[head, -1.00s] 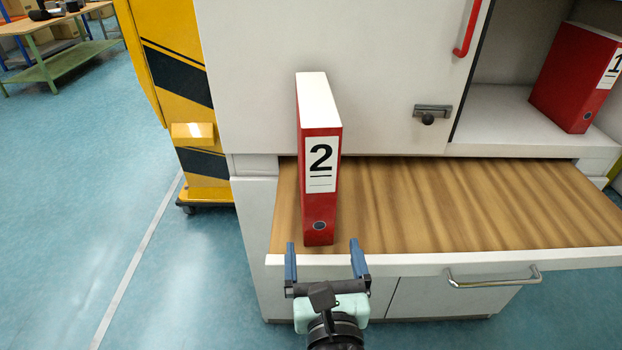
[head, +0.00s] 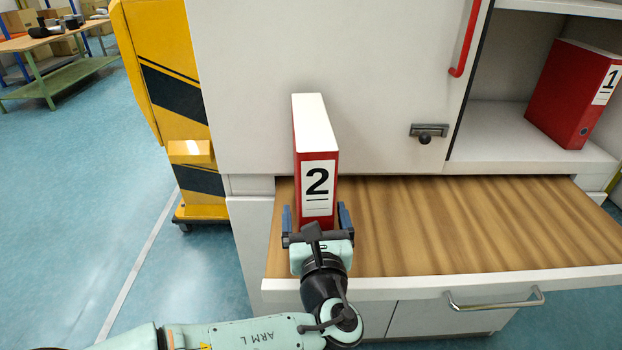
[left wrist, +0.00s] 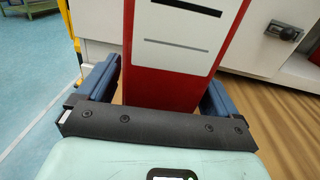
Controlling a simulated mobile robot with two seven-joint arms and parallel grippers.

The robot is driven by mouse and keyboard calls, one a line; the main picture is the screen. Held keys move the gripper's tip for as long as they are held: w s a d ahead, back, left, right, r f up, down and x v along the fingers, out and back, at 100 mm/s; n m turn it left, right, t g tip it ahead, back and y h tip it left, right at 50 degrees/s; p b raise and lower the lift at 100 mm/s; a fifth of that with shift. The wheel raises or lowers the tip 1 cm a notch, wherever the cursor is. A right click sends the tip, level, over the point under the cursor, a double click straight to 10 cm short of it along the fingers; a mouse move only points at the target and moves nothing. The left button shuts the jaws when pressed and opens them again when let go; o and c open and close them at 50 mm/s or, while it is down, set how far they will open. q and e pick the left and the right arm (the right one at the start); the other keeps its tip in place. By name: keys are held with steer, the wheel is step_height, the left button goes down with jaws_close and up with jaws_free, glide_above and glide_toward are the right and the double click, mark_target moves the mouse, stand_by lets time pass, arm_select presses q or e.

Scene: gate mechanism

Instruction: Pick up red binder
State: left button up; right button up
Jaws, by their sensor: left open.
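The red binder labelled 2 (head: 316,160) stands upright on the wooden pull-out shelf (head: 450,225), near its left end. My left gripper (head: 315,212) is open, with its blue fingers on either side of the binder's lower spine. In the left wrist view the binder (left wrist: 175,80) fills the space between the fingers (left wrist: 163,85); small gaps seem to show beside it. The gripper body hides the foot of the binder. Another red binder, labelled 1 (head: 565,95), stands in the cabinet compartment at the right. My right gripper is not in view.
A white cabinet door (head: 330,60) with a red handle (head: 465,40) and a latch (head: 428,132) rises behind the shelf. A metal drawer handle (head: 495,300) juts out below. A yellow and black unit (head: 165,80) stands at the left. The shelf right of the binder is clear.

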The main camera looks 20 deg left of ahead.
arm_select(q)
steer(key=shift+x, duration=0.75)
steer(key=c, duration=1.3)
steer(key=shift+r, duration=0.15)
steer(key=c, duration=0.3)
steer(key=shift+c, duration=0.2)
